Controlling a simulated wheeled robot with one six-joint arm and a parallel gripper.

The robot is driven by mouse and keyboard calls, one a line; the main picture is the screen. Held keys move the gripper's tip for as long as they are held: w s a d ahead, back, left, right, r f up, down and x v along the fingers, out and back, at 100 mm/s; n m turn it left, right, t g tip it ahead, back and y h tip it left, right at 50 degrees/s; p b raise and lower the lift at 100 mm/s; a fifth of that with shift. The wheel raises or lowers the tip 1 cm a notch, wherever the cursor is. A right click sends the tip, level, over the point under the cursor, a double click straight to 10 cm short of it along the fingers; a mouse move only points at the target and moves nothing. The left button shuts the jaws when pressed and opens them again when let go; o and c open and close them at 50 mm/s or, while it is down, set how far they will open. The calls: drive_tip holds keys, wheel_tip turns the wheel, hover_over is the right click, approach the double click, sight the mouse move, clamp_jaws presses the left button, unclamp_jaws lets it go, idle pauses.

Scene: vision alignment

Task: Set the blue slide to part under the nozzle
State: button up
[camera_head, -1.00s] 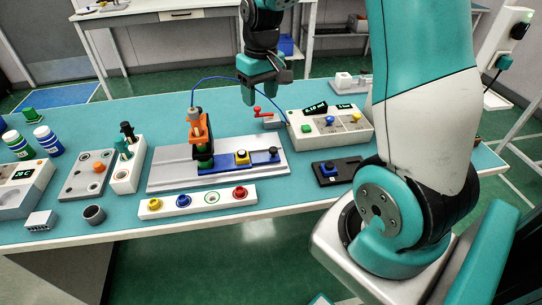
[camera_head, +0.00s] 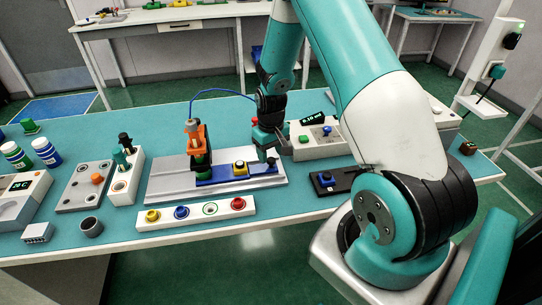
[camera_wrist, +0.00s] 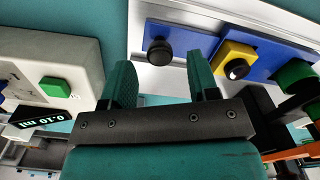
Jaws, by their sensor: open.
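The blue slide (camera_head: 262,173) lies along the grey rail plate (camera_head: 165,183). It carries a yellow block (camera_head: 240,168) with a dark round centre. Its black knob (camera_wrist: 160,52) is at the slide's end and shows just beyond and between my fingertips in the wrist view. The nozzle (camera_head: 192,129) stands upright in an orange bracket (camera_head: 204,147) at the slide's left part, above a green part (camera_head: 202,171). My gripper (camera_head: 267,152) is open and empty, pointing down at the slide's right end. In the head view it partly hides the knob.
A control box (camera_head: 318,145) with a display stands close right of my gripper. A white strip of coloured buttons (camera_head: 195,211) lies in front of the plate. A black pad with a blue button (camera_head: 327,180) lies front right. A blue cable (camera_head: 225,91) arches behind the nozzle.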

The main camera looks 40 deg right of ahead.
drive_tip(key=shift+f, duration=1.15)
